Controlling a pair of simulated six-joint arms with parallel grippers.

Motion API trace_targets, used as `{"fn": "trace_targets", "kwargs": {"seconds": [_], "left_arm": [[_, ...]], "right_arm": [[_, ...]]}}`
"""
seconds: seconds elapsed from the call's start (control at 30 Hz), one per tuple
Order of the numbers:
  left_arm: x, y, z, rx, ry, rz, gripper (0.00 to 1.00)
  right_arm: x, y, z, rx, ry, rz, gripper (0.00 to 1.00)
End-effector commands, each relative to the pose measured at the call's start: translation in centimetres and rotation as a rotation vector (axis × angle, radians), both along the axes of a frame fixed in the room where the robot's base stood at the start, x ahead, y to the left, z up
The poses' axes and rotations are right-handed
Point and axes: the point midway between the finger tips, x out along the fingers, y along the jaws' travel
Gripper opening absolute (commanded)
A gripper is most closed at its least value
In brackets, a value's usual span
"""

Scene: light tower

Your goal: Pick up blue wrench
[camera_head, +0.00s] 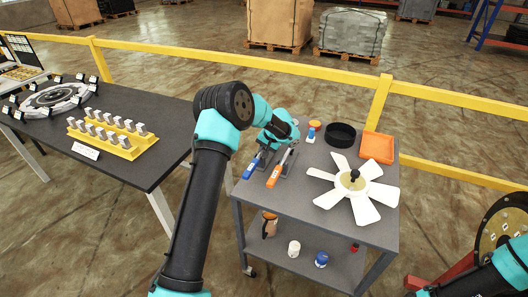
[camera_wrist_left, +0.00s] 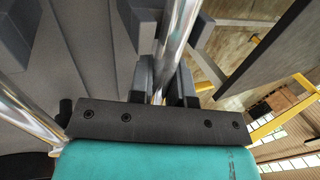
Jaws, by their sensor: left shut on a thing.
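In the left wrist view, the dark fingers (camera_wrist_left: 174,82) are shut on a shiny metal shaft (camera_wrist_left: 178,40), which appears to be the blue wrench's. No clear gap under the wrench can be made out. My right gripper (camera_head: 428,291) is at the bottom right, partly cut off, and its jaws cannot be made out.
An orange wrench (camera_head: 275,175) is close on the right of the blue one. A white fan (camera_head: 354,185), a black round tray (camera_head: 341,135) and an orange bin (camera_head: 377,147) are on the cart. A dark table (camera_head: 160,110) stands left, across a gap. A yellow rail (camera_head: 440,92) runs behind.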

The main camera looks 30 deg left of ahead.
Motion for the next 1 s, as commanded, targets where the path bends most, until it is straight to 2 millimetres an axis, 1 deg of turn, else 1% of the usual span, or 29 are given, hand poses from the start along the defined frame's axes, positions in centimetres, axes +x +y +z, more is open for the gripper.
{"fn": "trace_targets", "kwargs": {"seconds": [0.17, 0.27, 0.37, 0.47, 0.7, 0.83, 1.0], "left_arm": [[0.0, 0.0, 0.3, 0.000, -0.002, 0.000, 0.00], [0.1, 0.0, 1.0, 0.000, -0.004, 0.001, 0.00], [0.1, 0.0, 2.2, 0.001, -0.004, -0.001, 0.00], [0.1, 0.0, 3.8, 0.001, -0.006, 0.001, 0.00], [0.1, 0.0, 8.0, 0.000, -0.004, -0.001, 0.00], [0.0, 0.0, 9.5, 0.001, -0.002, 0.001, 0.00], [0.0, 0.0, 10.1, 0.000, -0.001, 0.001, 0.00]], "right_arm": [[0.0, 0.0, 0.0, 0.000, 0.000, 0.000, 0.43], [0.0, 0.0, 0.0, 0.000, 0.000, 0.000, 0.43], [0.0, 0.0, 0.0, 0.000, 0.000, 0.000, 0.43], [0.0, 0.0, 0.0, 0.000, 0.000, 0.000, 0.43], [0.0, 0.0, 0.0, 0.000, 0.000, 0.000, 0.43], [0.0, 0.0, 0.0, 0.000, 0.000, 0.000, 0.43], [0.0, 0.0, 0.0, 0.000, 0.000, 0.000, 0.43]]}}
